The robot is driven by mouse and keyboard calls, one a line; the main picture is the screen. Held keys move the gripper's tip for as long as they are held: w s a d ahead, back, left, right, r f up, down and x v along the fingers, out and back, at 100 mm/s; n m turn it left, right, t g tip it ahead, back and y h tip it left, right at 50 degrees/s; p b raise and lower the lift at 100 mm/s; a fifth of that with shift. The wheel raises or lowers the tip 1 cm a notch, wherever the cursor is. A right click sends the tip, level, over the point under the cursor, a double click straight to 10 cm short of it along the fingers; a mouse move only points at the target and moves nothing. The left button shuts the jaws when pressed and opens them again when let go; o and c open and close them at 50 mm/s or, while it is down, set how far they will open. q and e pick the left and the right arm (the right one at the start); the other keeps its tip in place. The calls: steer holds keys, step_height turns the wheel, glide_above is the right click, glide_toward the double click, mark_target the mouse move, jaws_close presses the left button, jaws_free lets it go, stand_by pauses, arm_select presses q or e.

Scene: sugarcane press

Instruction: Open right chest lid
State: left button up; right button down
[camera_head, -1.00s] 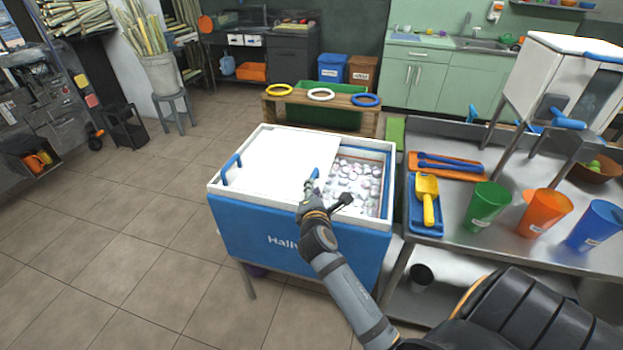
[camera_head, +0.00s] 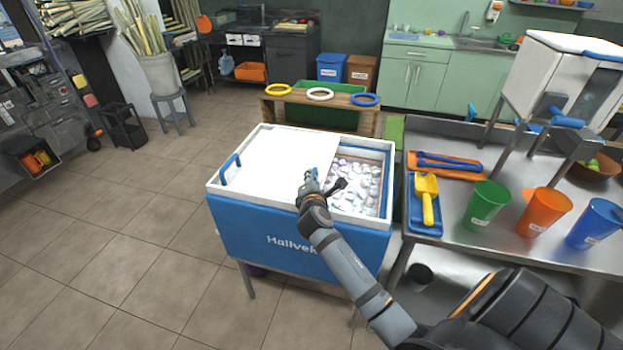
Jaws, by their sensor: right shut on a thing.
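The blue and white chest (camera_head: 240,232) stands in the middle of the head view. Its white sliding lid panel (camera_head: 275,160) covers the left and middle part. The right part is open and shows ice (camera_head: 360,182). One blue handle (camera_head: 230,168) stands at the panel's left edge. My right gripper (camera_head: 322,182) is at the panel's right edge, shut on the right lid's handle, which it mostly hides. My left gripper is not in view.
A steel table (camera_head: 455,235) stands close on the right, with a yellow scoop (camera_head: 427,198) and green, orange and blue cups. A wooden rack (camera_head: 275,104) with coloured rings is behind the chest. The tiled floor to the left is clear.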

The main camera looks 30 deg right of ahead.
steer(key=s+d+p, duration=0.2)
steer(key=shift+s+d+r, duration=0.1)
steer(key=shift+s+d, duration=0.1)
steer(key=shift+s, duration=0.2)
steer(key=shift+s+d, duration=0.1)
steer(key=c, duration=1.6)
jaws_free()
